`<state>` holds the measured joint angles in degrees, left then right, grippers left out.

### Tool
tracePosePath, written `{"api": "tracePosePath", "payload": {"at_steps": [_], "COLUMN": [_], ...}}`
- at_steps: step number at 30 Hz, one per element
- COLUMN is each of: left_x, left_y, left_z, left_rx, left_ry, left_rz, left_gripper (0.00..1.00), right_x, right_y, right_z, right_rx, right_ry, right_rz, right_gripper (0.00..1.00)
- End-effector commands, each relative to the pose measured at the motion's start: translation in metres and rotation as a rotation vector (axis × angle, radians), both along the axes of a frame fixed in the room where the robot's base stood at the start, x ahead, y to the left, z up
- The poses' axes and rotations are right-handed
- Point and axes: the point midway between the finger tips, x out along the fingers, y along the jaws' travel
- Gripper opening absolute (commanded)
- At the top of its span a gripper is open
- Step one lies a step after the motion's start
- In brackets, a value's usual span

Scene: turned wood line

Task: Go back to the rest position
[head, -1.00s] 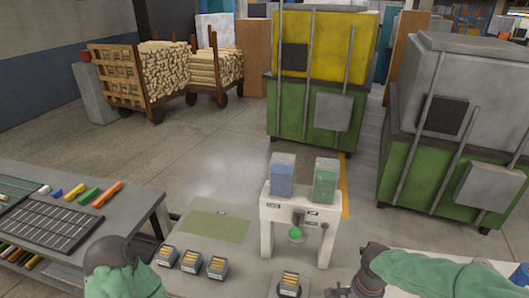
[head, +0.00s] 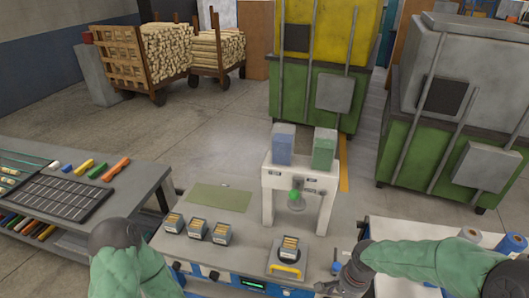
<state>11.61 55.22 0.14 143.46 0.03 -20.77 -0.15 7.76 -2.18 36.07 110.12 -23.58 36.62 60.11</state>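My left arm (head: 125,268) comes in at the lower left, with a dark joint and green covering; its gripper is not visible. My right arm (head: 420,258) comes in from the lower right, bent toward the middle. Its dark gripper end (head: 335,287) is low in the picture, right of the bench front, and appears apart from the things on the bench. Its fingers are too small and dark to tell whether they are open or shut. I see nothing clearly held.
A grey bench (head: 245,230) carries a white press (head: 268,190), several small boxes of wooden pieces, and a yellow-handled fixture (head: 286,270). A side table (head: 130,180) stands left; a white table with rolls (head: 468,235) stands right. Open floor lies behind.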

Motion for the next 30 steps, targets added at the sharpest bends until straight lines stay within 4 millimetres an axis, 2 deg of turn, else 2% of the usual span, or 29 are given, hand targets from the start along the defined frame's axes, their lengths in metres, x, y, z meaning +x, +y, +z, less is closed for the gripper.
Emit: {"api": "tracePosePath", "payload": {"at_steps": [8, 18, 24, 30], "left_x": [0.0, 0.0, 0.0, 0.0], "left_y": [0.0, 0.0, 0.0, 0.0], "left_z": [-0.015, -0.036, -0.048, -0.057], "left_rx": [0.0, 0.0, 0.0, 0.0], "left_ry": [-0.001, -0.001, -0.001, -0.001], "left_rz": [0.0, 0.0, 0.0, 0.0], "left_gripper": [0.4, 0.4, 0.4, 0.4], "right_x": [-0.01, -0.039, -0.066, -0.091], "right_y": [0.04, 0.093, 0.113, 0.124], "right_z": [-0.067, -0.16, -0.209, -0.244], "right_rx": [0.109, 0.224, 0.242, 0.23], "right_ry": [-0.016, -0.092, -0.135, -0.165], "right_rz": [0.164, 0.383, 0.493, 0.584], "right_gripper": [0.56, 0.56, 0.56, 0.56]}}
